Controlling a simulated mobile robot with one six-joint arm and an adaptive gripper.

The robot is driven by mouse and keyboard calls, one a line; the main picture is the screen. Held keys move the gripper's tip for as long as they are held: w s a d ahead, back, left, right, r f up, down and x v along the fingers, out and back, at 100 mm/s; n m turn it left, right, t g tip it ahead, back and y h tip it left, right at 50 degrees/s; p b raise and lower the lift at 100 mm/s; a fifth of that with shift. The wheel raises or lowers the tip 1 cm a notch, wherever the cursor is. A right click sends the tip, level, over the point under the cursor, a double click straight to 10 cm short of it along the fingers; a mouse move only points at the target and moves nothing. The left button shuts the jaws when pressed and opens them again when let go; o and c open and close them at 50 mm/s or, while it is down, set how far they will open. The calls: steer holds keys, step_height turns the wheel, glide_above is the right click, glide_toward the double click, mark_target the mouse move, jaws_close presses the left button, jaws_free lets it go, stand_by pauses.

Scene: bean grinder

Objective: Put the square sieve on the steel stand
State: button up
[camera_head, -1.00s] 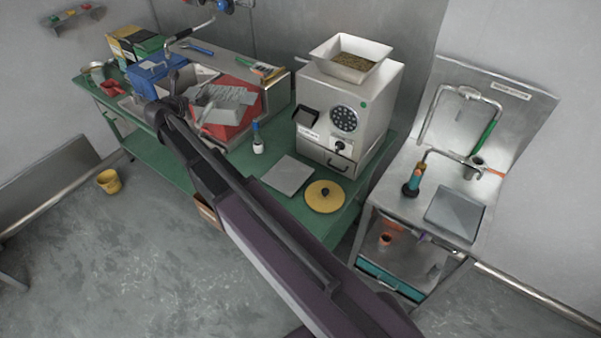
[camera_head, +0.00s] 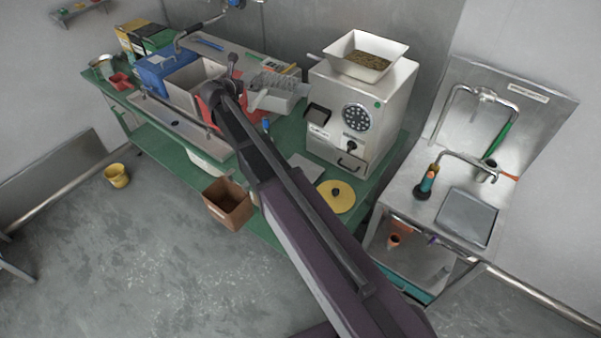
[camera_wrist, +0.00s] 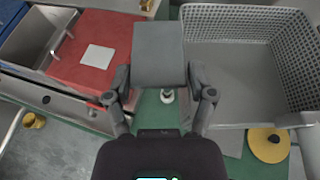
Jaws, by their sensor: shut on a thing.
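The grey square sieve (camera_head: 277,92) has perforated walls and shows large in the wrist view (camera_wrist: 245,70), right of my fingers. My gripper (camera_head: 235,78) holds it above the green bench, left of the grinder. In the wrist view my gripper (camera_wrist: 160,80) has its fingers on either side of a flat grey block (camera_wrist: 158,45) beside the sieve. The exact contact is partly hidden. A steel stand-like unit (camera_head: 407,197) is at the right, with a grey square plate (camera_head: 467,217) on top, well away from the sieve.
The grinder (camera_head: 327,92) with its bean hopper stands between the sieve and the steel unit. A yellow lid (camera_head: 336,197) lies in front of it. A red panel (camera_wrist: 97,50) is left of my gripper. Bent pipes (camera_head: 462,157) rise from the steel unit.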

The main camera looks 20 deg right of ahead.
steer(key=shift+s+a, duration=0.1)
steer(key=shift+a, duration=0.25)
steer(key=shift+s+f+b, duration=0.1)
steer(key=shift+f+b, duration=0.25)
steer(key=s+a+f+m+g+h+b, duration=0.1)
steer(key=s+f+b, duration=0.3)
steer(key=f+b, duration=0.4)
steer(key=s+a+f+m+g+h+b, duration=0.1)
steer(key=s+a+f+b, duration=0.3)
steer(key=f+b, duration=0.4)
steer(key=s+a+f+m+h+b, duration=0.1)
steer(key=s+a+f+b, duration=0.1)
steer(key=s+f+b, duration=0.3)
steer(key=shift+a+f+g+b, duration=0.2)
steer(key=shift+f+g+b, duration=0.2)
steer(key=shift+f+b, duration=1.3)
steer(key=shift+w+d, duration=0.1)
steer(key=w+d+f+b, duration=0.1)
steer(key=w+d, duration=0.5)
steer(key=d, duration=0.7)
steer(key=shift+w+d+f, duration=0.1)
